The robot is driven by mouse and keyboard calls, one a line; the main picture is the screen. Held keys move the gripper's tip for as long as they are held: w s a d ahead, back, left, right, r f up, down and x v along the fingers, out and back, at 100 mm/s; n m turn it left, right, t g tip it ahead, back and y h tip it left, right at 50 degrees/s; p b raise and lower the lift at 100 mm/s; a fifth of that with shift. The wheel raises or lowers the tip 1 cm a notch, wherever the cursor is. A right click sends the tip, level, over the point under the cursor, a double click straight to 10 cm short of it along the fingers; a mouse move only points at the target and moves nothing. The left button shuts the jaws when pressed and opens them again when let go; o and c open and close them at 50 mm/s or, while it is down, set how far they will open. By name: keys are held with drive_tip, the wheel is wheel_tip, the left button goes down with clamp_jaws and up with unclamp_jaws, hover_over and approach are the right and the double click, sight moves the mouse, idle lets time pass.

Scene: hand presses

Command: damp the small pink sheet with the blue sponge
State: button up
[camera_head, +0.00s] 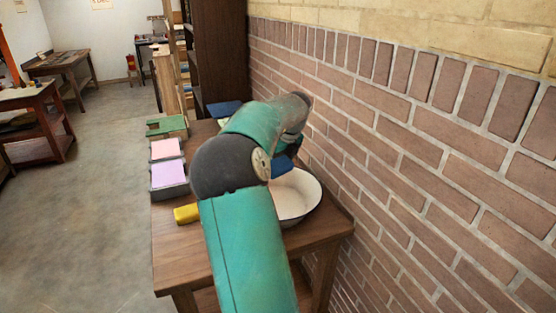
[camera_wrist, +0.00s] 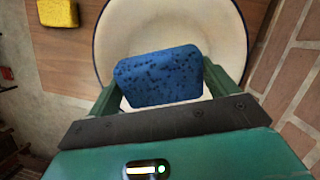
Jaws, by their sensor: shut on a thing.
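In the wrist view my gripper (camera_wrist: 160,88) is shut on the blue sponge (camera_wrist: 158,76), with one green finger at each side of it. The sponge is held over the white bowl (camera_wrist: 212,22); I cannot tell whether it touches the bowl. In the head view the sponge (camera_head: 281,166) shows partly behind my arm, at the bowl (camera_head: 304,195). A small pink sheet (camera_head: 165,149) lies on a dark block on the table, left of my arm. A lilac sheet (camera_head: 168,173) lies on a similar block just nearer to me.
A yellow sponge (camera_head: 187,214) lies on the wooden table (camera_head: 178,250) left of my arm; it also shows in the wrist view (camera_wrist: 58,13). A green tray-like thing (camera_head: 166,126) is beyond the pink sheet. A brick wall (camera_head: 420,150) borders the table's right side.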

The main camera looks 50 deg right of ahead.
drive_tip(key=shift+w+d+f, duration=0.1)
drive_tip(key=shift+d+f, duration=0.05)
drive_tip(key=shift+f, duration=0.25)
drive_tip(key=shift+a+f, duration=0.25)
drive_tip(key=shift+f, duration=0.25)
drive_tip(key=shift+d+f, duration=0.1)
drive_tip(key=shift+f, duration=4.45)
drive_tip(key=shift+r, duration=0.1)
drive_tip(key=shift+r, duration=4.3)
drive_tip(key=shift+r, duration=2)
